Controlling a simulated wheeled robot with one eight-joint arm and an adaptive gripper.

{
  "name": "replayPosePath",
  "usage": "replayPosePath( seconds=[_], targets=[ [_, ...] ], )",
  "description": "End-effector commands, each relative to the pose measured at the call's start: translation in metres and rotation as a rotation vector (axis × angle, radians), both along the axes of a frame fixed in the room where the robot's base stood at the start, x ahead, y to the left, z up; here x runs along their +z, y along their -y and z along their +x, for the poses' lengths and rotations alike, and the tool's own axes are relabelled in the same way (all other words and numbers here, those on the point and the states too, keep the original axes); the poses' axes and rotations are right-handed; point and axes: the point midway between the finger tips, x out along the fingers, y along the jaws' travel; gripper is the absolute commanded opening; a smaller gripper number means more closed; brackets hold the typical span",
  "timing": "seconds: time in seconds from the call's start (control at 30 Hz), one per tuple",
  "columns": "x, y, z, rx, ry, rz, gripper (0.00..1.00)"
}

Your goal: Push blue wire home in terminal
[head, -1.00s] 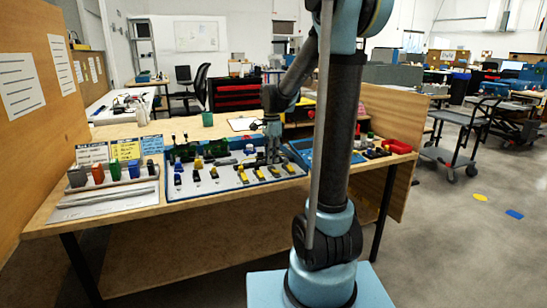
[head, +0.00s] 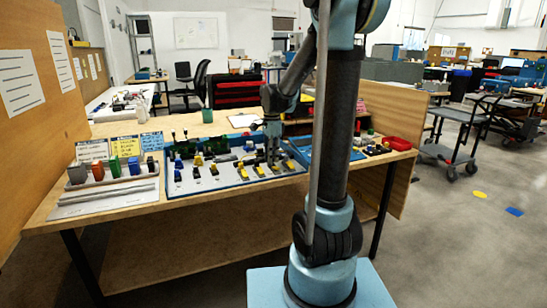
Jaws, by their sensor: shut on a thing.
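My gripper (head: 272,161) is small in the head view, pointing down over the right half of the white assembly board (head: 205,187) on the wooden bench. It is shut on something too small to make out. Green terminal blocks (head: 222,147) and several small blue and yellow parts (head: 258,170) stand on the board around and in front of it. The blue wire and its terminal cannot be told apart at this size, so how deep the wire sits does not show.
A grey rack with coloured blocks (head: 134,167) stands at the bench's left, with instruction cards (head: 126,146) behind. A blue tray (head: 303,147) and a red bin (head: 397,143) lie to the right. A green cup (head: 207,115) stands at the back. My arm hides part of the bench.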

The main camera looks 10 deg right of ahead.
Motion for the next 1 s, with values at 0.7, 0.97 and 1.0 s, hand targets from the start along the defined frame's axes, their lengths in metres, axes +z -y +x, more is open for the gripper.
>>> replayPosePath(
  seconds=[0.7,0.97,1.0],
  targets=[
    [-0.0080,0.0000,0.0000,0.000,0.000,0.000,0.00],
    [-0.0078,0.0000,0.0000,0.000,0.000,0.000,0.36],
    [-0.0078,0.0000,0.0000,0.000,0.000,0.000,0.36]
  ],
)
